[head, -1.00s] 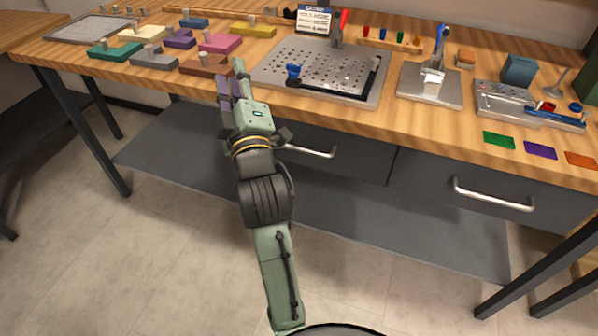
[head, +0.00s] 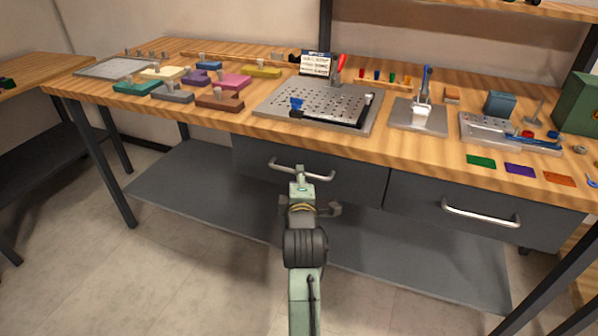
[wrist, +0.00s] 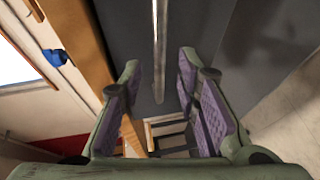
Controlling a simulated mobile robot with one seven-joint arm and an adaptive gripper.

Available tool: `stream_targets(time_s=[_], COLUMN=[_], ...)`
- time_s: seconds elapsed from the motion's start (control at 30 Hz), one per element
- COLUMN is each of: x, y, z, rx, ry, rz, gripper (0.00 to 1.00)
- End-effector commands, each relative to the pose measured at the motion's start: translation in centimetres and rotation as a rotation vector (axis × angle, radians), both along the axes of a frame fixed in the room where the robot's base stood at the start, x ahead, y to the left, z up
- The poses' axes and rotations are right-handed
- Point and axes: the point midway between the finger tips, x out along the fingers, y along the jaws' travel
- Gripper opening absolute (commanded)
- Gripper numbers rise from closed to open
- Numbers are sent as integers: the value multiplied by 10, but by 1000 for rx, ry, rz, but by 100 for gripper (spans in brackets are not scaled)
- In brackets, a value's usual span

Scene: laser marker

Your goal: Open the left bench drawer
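The left bench drawer (head: 352,180) is a dark grey front under the wooden bench top, and it looks shut. Its silver bar handle (head: 322,178) runs across the front. My gripper (head: 301,176) is at the middle of this handle in the head view, where its fingers are mostly hidden. In the wrist view my gripper (wrist: 159,72) is open, with purple-padded fingers spread apart. The handle (wrist: 158,35) lines up with the gap between the fingers. I cannot tell whether the bar is between the pads or just beyond them. No finger is closed on it.
A second grey drawer (head: 425,205) with its own handle (head: 480,214) is to the right. The bench top (head: 415,150) overhangs above, carrying a perforated plate (head: 265,103) and coloured blocks. A grey lower shelf (head: 190,190) lies below. The floor in front is clear.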

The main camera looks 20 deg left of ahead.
Motion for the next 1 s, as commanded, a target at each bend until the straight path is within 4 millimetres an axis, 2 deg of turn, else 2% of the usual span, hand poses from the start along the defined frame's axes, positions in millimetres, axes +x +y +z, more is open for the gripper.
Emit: stream_targets(time_s=[0.1,0.23,0.6,1.0], x=[18,30,36,36], y=[7,11,14,14], z=[-2,-5,-7,-7], rx=[1,1,1,1], ry=[0,-1,-1,-1], rz=[0,0,1,0], gripper=[30,30,30,4])
